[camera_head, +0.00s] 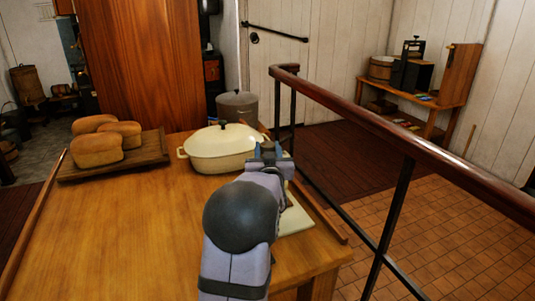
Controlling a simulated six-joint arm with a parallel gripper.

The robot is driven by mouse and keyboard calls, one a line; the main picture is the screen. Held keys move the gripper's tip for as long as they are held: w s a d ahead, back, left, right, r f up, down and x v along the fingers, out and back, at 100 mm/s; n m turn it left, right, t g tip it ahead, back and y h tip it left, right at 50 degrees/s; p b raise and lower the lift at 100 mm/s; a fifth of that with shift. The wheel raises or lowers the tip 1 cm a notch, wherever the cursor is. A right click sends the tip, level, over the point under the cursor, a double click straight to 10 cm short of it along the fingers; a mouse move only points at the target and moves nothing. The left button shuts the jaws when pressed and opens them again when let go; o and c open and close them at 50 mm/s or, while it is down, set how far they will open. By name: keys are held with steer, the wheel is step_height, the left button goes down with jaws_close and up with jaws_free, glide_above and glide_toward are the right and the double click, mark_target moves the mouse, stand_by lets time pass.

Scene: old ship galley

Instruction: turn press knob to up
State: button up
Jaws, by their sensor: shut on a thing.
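My gripper (268,152) is over the right side of the wooden counter, pointing away from the camera. Its two blue fingertips stand up just right of the cream lidded pot. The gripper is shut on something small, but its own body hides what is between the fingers. I cannot make out the press knob or which way it points. A pale cream flat piece (294,219) shows partly from behind my arm, at the counter's right edge; I cannot tell whether it belongs to the press.
The cream pot (212,161) stands close left of my gripper, a grey lidded pot (237,108) behind. Loaves (97,150) lie on a board at left. A railing (390,130) runs along the right. A black screw-topped device (412,65) stands on a far bench. The counter's front left is clear.

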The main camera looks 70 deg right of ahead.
steer(key=n+t+y+p, duration=0.1)
steer(key=n+t+p, duration=0.1)
steer(key=n+t+y+p, duration=0.1)
steer(key=t, duration=0.1)
steer(key=shift+s+d+r+y, duration=0.1)
steer(key=shift+s+r+y, duration=0.05)
steer(key=shift+r+y, duration=0.15)
steer(key=n+t+y+p, duration=0.2)
steer(key=p, duration=0.1)
steer(key=shift+t+y, duration=0.3)
steer(key=shift+y, duration=0.1)
steer(key=shift+f+n+t+y+p, duration=0.1)
steer(key=shift+n+t+y+p, duration=0.6)
steer(key=shift+n+y, duration=0.5)
steer(key=shift+f+n+t+y+p, duration=0.1)
steer(key=shift+n+t+y+p, duration=0.7)
steer(key=shift+y, duration=0.6)
steer(key=shift+n+y, duration=0.4)
steer(key=shift+w+r+n+y, duration=0.2)
steer(key=shift+n+y, duration=0.2)
steer(key=shift+y, duration=0.2)
steer(key=o, duration=1)
steer(key=shift+f, duration=0.1)
steer(key=shift+o, duration=0.2)
steer(key=shift+s+f, duration=0.15)
